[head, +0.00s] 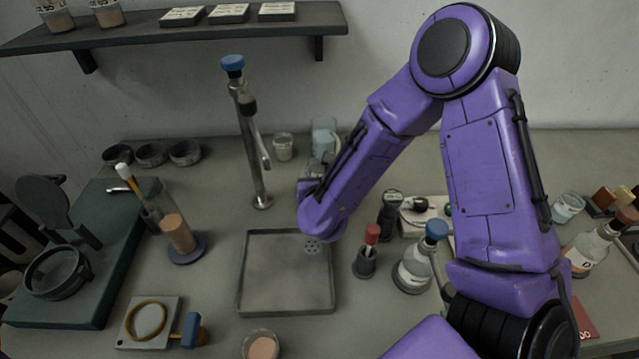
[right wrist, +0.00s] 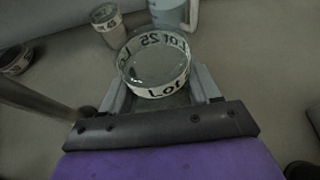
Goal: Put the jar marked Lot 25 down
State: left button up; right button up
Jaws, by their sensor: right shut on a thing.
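The jar marked Lot 25 (right wrist: 155,68) is a clear round glass jar with a pale label band and dark lettering. In the right wrist view it sits between the two fingers of my right gripper (right wrist: 160,88), which is shut on it. In the head view my right forearm and wrist hide most of the gripper (head: 314,182) and the jar, near the back of the bench right of the tap. I cannot tell whether the jar's base touches the bench. My left gripper is not in view.
A small labelled jar (right wrist: 106,22) and a glass mug (right wrist: 172,14) stand close beyond the held jar. The metal tap (head: 250,140) rises to its left. A shallow grey tray (head: 287,306) lies in front. A wall shelf (head: 180,38) hangs above.

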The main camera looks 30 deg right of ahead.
notch_tip(320, 180, down, 3)
jog(key=shift+w+f, duration=0.1)
jog(key=shift+w, duration=0.05)
jog(key=shift+w+f, duration=0.25)
jog(key=shift+f, duration=0.05)
jog(key=shift+s+f, duration=0.1)
jog(key=shift+s, duration=0.15)
jog(key=o, duration=1.1)
jog(key=shift+o, duration=0.4)
jog(key=shift+w, duration=0.1)
